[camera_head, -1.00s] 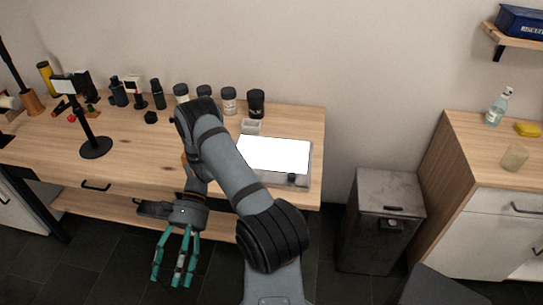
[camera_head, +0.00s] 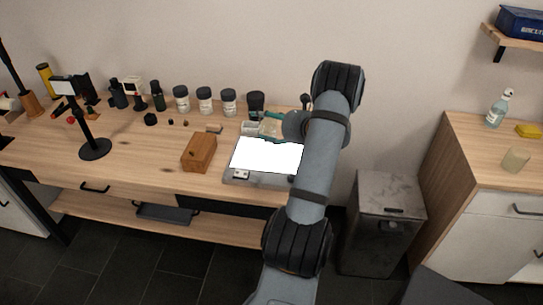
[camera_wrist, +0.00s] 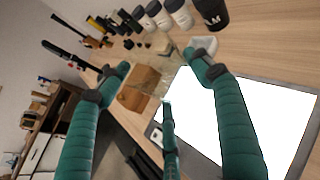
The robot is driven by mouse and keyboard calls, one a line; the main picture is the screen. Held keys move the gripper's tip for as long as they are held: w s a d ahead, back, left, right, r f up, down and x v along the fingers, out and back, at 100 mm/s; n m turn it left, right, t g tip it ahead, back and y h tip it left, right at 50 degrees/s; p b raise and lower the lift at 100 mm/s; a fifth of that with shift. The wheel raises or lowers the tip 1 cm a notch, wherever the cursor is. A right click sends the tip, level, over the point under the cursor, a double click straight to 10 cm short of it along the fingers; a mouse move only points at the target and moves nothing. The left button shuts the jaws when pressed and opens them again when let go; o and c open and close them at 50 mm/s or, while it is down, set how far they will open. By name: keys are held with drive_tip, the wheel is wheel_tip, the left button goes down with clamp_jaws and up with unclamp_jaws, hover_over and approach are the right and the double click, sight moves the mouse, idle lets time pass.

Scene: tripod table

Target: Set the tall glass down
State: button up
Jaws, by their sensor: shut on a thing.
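My gripper (camera_head: 272,125) is over the back part of the bright white panel on the wooden workbench, partly hidden by my arm. Its green fingers (camera_wrist: 160,88) are closed around a pale see-through thing, which I take to be the tall glass (camera_head: 268,128). The glass shows only faintly between the fingers in the wrist view (camera_wrist: 177,76). It is hard to tell whether its base touches anything.
The white panel (camera_head: 266,155) lies under my gripper. A small pale dish (camera_head: 249,128) is just left of the glass. A wooden block (camera_head: 199,152) stands farther left. Several dark-lidded jars (camera_head: 205,100) line the back. Bare bench lies between block and tripod stand (camera_head: 95,148).

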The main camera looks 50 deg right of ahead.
sight(271, 133)
drive_tip(key=s+d+r+m+g+h, duration=0.1)
drive_tip(key=s+d+r+m+h, duration=0.25)
drive_tip(key=s+d, duration=0.45)
drive_tip(key=shift+h, duration=0.45)
drive_tip(key=w+a+f, duration=0.3)
drive_tip(key=w, duration=0.1)
drive_tip(key=w+a+f, duration=0.3)
drive_tip(key=a+f, duration=0.1)
drive_tip(key=shift+w+f, duration=0.2)
drive_tip(key=shift+w, duration=0.15)
drive_tip(key=shift+w+a+f, duration=0.1)
drive_tip(key=shift+a+f, duration=0.05)
drive_tip(key=shift+f+p, duration=0.4)
drive_tip(key=shift+f, duration=1.5)
drive_tip(key=shift+f, duration=0.15)
drive_tip(key=o, duration=1.6)
